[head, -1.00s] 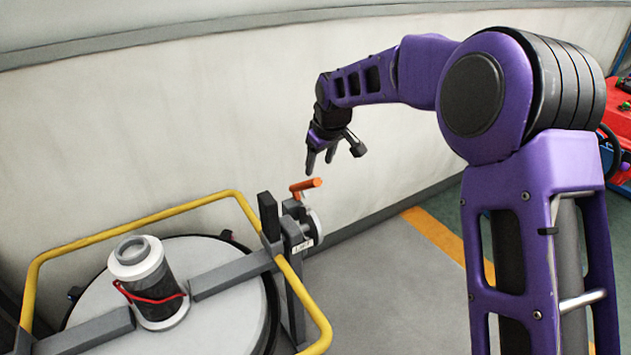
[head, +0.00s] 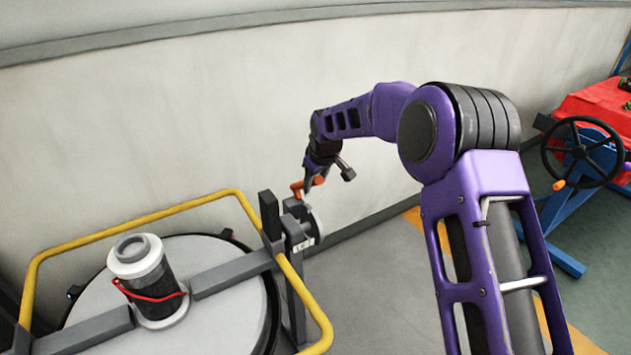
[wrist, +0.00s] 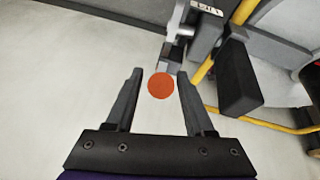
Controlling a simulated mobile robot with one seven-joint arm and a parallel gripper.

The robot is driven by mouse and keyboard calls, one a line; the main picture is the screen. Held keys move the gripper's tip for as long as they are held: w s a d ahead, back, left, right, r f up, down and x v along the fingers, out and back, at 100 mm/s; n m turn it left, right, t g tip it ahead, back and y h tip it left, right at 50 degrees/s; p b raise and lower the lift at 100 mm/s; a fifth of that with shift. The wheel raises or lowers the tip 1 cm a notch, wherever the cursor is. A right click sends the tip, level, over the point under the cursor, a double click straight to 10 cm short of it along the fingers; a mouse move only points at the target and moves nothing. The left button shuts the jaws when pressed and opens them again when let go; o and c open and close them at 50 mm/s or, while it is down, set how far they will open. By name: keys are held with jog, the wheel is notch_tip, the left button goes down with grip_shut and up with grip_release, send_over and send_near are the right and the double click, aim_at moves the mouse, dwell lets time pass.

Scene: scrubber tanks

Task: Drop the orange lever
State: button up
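The orange lever (head: 308,185) sticks out from the grey latch (head: 296,222) beside the tank lid. In the wrist view the lever's round orange end (wrist: 161,86) lies between my two fingertips, with a gap on each side. My gripper (head: 328,181) is open and right at the lever in the head view. My open fingers also show in the wrist view (wrist: 158,75). In the head view the fingers partly overlap the lever, so I cannot tell whether they touch it.
A yellow rail (head: 130,227) runs around the round tank lid (head: 225,305). A grey bar (head: 235,274) crosses the lid, with a white and black cylinder (head: 146,275) on it. A pale wall (head: 180,110) stands behind. A black handwheel (head: 583,152) is at the far right.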

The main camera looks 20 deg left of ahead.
grip_shut()
dwell(1.2)
